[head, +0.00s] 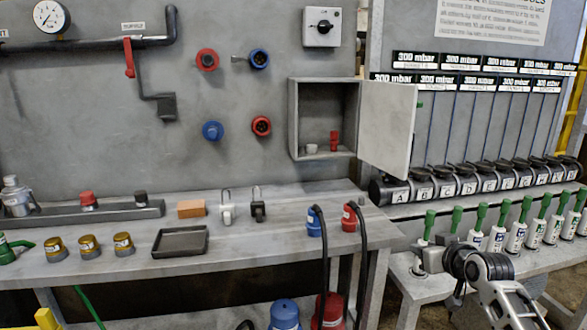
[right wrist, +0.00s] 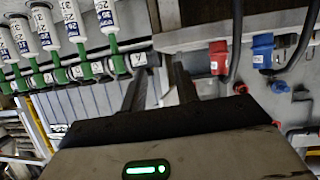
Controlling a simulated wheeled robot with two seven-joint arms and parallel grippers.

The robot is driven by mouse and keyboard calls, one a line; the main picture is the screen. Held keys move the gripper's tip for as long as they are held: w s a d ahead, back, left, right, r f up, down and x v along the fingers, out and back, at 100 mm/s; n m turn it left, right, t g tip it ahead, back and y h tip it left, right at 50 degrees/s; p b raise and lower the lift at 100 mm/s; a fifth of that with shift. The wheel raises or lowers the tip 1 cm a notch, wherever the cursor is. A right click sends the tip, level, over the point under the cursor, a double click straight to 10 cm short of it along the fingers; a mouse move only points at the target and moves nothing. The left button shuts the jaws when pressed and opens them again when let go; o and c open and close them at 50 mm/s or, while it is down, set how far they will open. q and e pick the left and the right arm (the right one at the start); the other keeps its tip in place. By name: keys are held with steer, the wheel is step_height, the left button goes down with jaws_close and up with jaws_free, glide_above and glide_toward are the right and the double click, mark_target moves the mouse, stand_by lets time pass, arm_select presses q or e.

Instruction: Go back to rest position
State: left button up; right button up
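My right arm comes in at the lower right of the head view. Its gripper (head: 420,258) is in front of the row of white bottles with green tops (head: 497,238), over the right-hand bench. In the right wrist view the two dark fingers of the right gripper (right wrist: 160,85) stand apart with nothing between them. Whether it touches a bottle or the bench is not clear. My left gripper is not in view.
The left workbench (head: 270,235) holds a black tray (head: 180,241), an orange block (head: 191,208), padlocks (head: 227,210), and blue (head: 314,225) and red plugs (head: 349,219). A wall cabinet (head: 325,118) has its door (head: 388,127) open. Labelled black canisters (head: 445,188) line the right side.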

steer(key=w+d+r+t+h, duration=0.2)
steer(key=d+r+t+h, duration=0.1)
steer(key=d+r, duration=0.15)
steer(key=s+a+f+n+g+y, duration=0.1)
steer(key=s+a+f+y, duration=0.1)
steer(key=s+a+f, duration=0.5)
steer(key=s+a+f+g+y, duration=0.1)
steer(key=s+a+f, duration=0.4)
steer(key=s+f, duration=0.45)
steer(key=s+a+f+g, duration=0.1)
steer(key=s+a, duration=0.2)
steer(key=s, duration=0.4)
steer(key=s+a+f+g+y, duration=0.1)
steer(key=s+a+f, duration=0.1)
steer(key=s, duration=0.5)
steer(key=s+a+f+g+y, duration=0.1)
steer(key=s+a, duration=0.3)
steer(key=s, duration=0.4)
steer(key=shift+f+m, duration=0.25)
steer(key=shift+m, duration=0.15)
